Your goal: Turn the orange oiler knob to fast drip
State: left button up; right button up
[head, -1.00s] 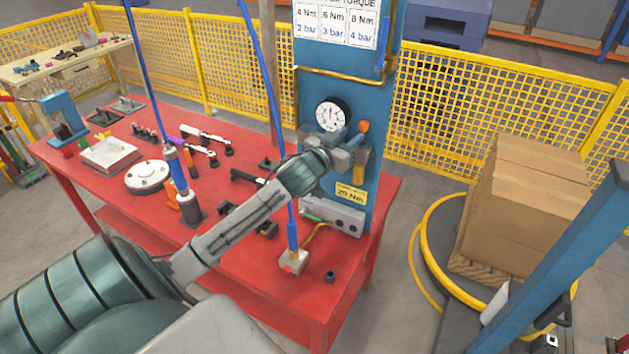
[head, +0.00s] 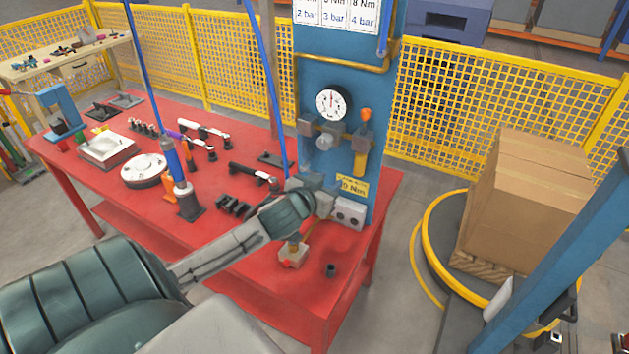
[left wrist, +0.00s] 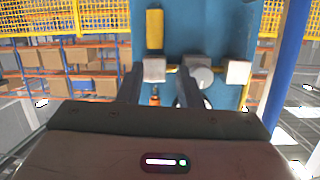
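The orange oiler knob (head: 366,114) sits on top of the oiler, right of the gauge on the blue panel (head: 343,72). The oiler's yellow bowl (head: 360,163) hangs below it. My left gripper (head: 318,190) is low in front of the panel, below and left of the oiler and apart from it. In the left wrist view the panel appears upside down, with the yellow bowl (left wrist: 154,30) at the top and the orange knob (left wrist: 155,100) between the two dark, spread fingers (left wrist: 157,80). The gripper looks open and empty. My right gripper does not show.
The round gauge (head: 333,104) and grey regulator knob (head: 324,141) are left of the oiler. A yellow pipe (head: 340,65) crosses above. A small grey box (head: 347,213) is at the panel's foot. The red table (head: 110,190) holds several tools. Cardboard boxes (head: 530,200) stand right.

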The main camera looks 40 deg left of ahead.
pick_arm(q)
jog(key=s+d+f+g, duration=0.2)
jog(key=s+f, duration=0.2)
jog(key=f, duration=0.2)
jog(key=s+d+f+g, duration=0.1)
jog(key=s+f+g, duration=0.1)
jog(key=s+f, duration=0.2)
notch_tip(320, 180, down, 4)
jog(key=shift+s+d+r+g+b, duration=0.25)
jog(key=shift+s+d+g+b, duration=0.05)
jog(key=shift+d+g+b, duration=0.1)
